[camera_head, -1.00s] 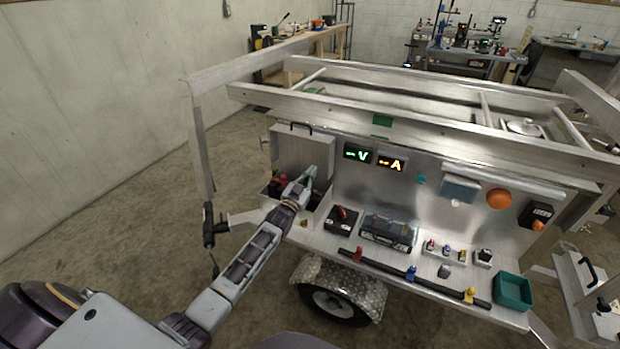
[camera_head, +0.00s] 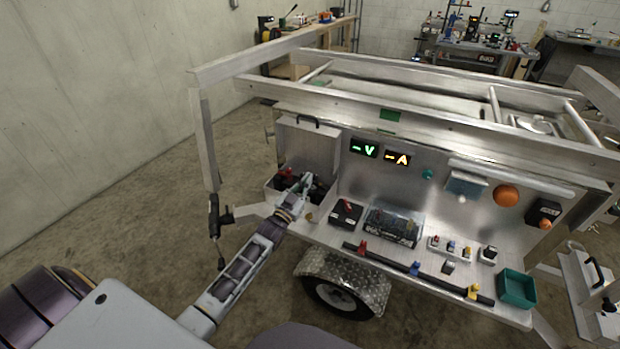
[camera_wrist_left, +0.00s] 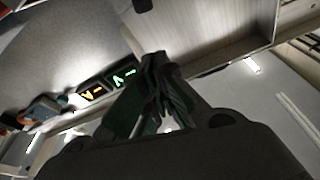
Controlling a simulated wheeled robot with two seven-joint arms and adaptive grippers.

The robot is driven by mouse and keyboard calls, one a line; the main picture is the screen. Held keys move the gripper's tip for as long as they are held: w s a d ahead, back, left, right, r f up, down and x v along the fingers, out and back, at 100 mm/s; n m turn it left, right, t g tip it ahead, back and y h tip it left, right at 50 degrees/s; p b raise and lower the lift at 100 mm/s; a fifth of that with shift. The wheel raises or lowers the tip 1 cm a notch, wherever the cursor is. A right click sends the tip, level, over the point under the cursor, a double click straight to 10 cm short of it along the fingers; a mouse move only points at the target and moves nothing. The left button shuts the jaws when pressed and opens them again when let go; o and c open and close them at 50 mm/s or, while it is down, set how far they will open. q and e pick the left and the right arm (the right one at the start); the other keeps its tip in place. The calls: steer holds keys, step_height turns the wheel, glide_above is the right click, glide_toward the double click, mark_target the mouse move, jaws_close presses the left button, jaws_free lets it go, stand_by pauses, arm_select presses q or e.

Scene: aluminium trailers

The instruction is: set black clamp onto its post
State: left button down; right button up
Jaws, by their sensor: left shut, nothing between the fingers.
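My left gripper (camera_head: 306,181) is at the right side of the open metal box at the left end of the trailer shelf. In the left wrist view its fingers (camera_wrist_left: 155,62) are closed together with nothing between them. Dark and red items (camera_head: 287,178) lie in the box; I cannot tell whether the black clamp is among them. A black battery-like block (camera_head: 346,214) with a red piece on top stands right of the gripper. Beside it is a dark unit with a clear cover (camera_head: 394,226). I cannot make out the clamp's post. My right gripper is not in view.
The metal box's raised lid (camera_head: 308,146) stands behind the gripper. Lit green and amber displays (camera_head: 381,153) are on the back panel. A black bar with coloured clips (camera_head: 415,270) runs along the shelf front, and a green tray (camera_head: 516,288) sits at the right end.

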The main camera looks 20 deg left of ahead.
arm_select(q)
steer(key=shift+v, duration=1.25)
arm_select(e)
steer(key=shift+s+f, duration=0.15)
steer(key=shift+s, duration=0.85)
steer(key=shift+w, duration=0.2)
